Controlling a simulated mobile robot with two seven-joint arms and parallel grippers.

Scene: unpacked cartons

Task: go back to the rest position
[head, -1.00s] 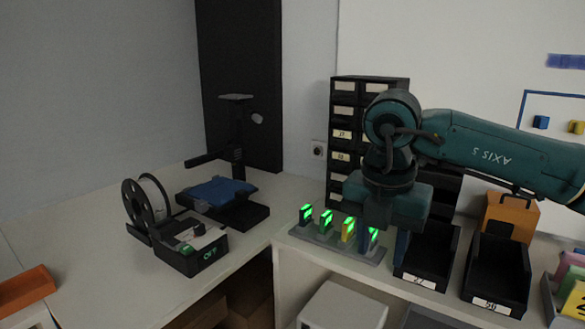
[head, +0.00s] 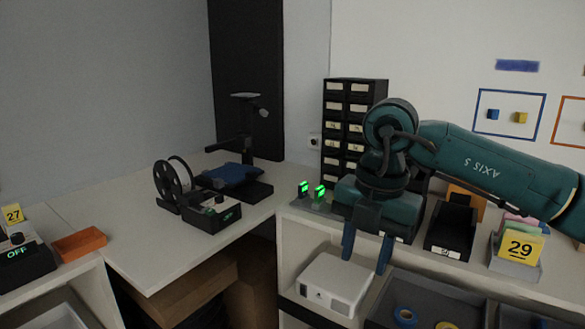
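My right arm (head: 490,165) comes in from the right, teal, and bends down at its wrist. My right gripper (head: 366,249) points down in front of the counter with the lit displays. Its two blue fingers stand apart, with nothing visible between them. The gripper's body hides part of the display row and a black bin behind it. My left gripper and arm are not in view.
Below the fingers is a white box (head: 334,284). Green-lit displays (head: 311,191), a black bin (head: 452,229) and a drawer cabinet (head: 346,120) stand near the arm. A spool holder (head: 173,179), blue-topped machine (head: 232,175) and orange tray (head: 80,244) are left.

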